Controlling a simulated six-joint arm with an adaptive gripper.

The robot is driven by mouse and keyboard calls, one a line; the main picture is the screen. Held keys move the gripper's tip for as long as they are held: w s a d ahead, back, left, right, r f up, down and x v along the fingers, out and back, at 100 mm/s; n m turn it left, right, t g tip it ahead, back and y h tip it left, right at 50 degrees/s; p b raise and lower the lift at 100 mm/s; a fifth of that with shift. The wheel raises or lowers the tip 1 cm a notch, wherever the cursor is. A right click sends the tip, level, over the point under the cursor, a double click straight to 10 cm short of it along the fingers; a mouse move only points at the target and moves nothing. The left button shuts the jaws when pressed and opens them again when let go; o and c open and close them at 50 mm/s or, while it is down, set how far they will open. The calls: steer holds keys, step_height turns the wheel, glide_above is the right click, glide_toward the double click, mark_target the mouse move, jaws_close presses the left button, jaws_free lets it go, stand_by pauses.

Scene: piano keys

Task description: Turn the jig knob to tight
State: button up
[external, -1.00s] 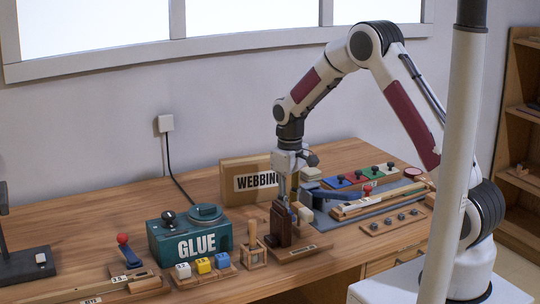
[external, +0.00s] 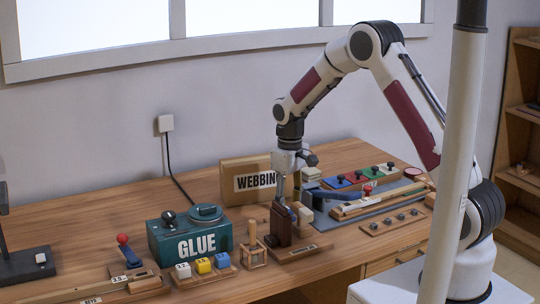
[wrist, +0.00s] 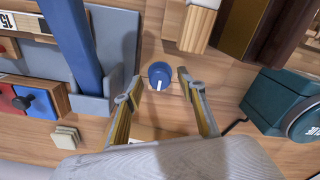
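The jig knob (wrist: 160,72) is a round blue knob with a white pointer mark, on a light wood surface in the wrist view. Its mark points toward the bottom of that picture. My gripper (wrist: 160,80) is open, with one fingertip on each side of the knob and gaps on both sides. I cannot tell how far the tips stand above it. In the external view my gripper (external: 288,194) points down by the dark brown block, and I cannot make out the knob clearly there. No tight or loose label is readable.
A blue lever (wrist: 70,45) on a grey plate stands left of the knob in the wrist view. A pale-ended wooden block (wrist: 199,27) is close above it. The teal GLUE box (external: 190,238) and WEBBING box (external: 255,181) stand nearby.

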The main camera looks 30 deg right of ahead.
mark_target(289, 209)
steer(key=shift+r, duration=3.75)
steer(key=shift+s+d+r, duration=0.1)
steer(key=shift+s+r, duration=0.05)
steer(key=shift+r, duration=0.2)
steer(key=s+d+r+m+t, duration=0.1)
steer(key=s+d+r, duration=0.2)
steer(key=s+r, duration=0.45)
steer(key=s+d+r+m+t, duration=0.1)
steer(key=s+d+r+t, duration=0.15)
steer(key=s+r, duration=0.45)
steer(key=s+d+r+m+t, duration=0.1)
steer(key=s+d, duration=0.1)
steer(key=s, duration=0.6)
steer(key=s+d+r+m+t, duration=0.1)
steer(key=s+d, duration=0.1)
steer(key=s, duration=0.6)
steer(key=shift+d, duration=0.25)
